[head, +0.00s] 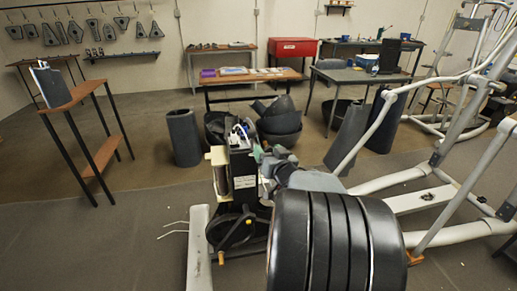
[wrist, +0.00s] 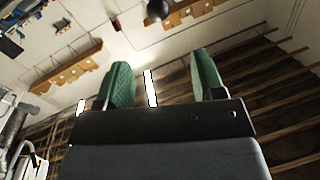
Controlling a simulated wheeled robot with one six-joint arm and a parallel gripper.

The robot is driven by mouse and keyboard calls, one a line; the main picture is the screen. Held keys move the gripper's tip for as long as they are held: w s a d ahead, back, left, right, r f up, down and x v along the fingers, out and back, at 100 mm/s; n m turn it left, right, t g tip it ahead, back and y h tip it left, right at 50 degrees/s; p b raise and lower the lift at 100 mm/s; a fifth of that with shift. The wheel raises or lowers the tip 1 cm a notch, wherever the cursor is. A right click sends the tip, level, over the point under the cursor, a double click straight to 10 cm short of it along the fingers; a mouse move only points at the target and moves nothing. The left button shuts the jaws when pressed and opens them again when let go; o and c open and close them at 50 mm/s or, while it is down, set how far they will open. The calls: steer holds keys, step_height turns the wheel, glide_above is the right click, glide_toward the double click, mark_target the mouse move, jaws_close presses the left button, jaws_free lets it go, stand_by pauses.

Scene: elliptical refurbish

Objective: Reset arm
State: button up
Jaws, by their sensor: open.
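My gripper shows in the wrist view (wrist: 160,85) with two green fingers spread well apart. Nothing is between them, and the camera looks up at the ceiling beams and a wall. In the head view, my dark arm (head: 335,240) fills the bottom centre. The green fingertips (head: 259,153) show just beyond it, close to the opened elliptical drive unit (head: 242,170). I cannot tell whether they touch it.
The elliptical frame (head: 450,150) with white tubes takes up the right side. A narrow wooden stand (head: 75,95) is at left. Dark bins (head: 183,137) stand behind the machine. Tables (head: 255,77) and a red chest (head: 293,47) line the back. Floor at left (head: 80,240) is clear.

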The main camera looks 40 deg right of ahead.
steer(key=s+f+m+g+h+p, duration=0.1)
steer(key=s+f+g+h+p, duration=0.15)
steer(key=s+f+g, duration=0.6)
steer(key=s+a+r+n+g+y+p, duration=0.1)
steer(key=a+r+p, duration=0.4)
steer(key=a, duration=0.7)
steer(key=s+a+r+n+g+y+p, duration=0.1)
steer(key=a+r+n+g+y+p, duration=0.3)
steer(key=a, duration=0.8)
step_height(320, 180, up, 4)
steer(key=shift+s+f+n+y+p, duration=0.25)
steer(key=shift+n+y+p, duration=0.35)
steer(key=shift+y, duration=0.55)
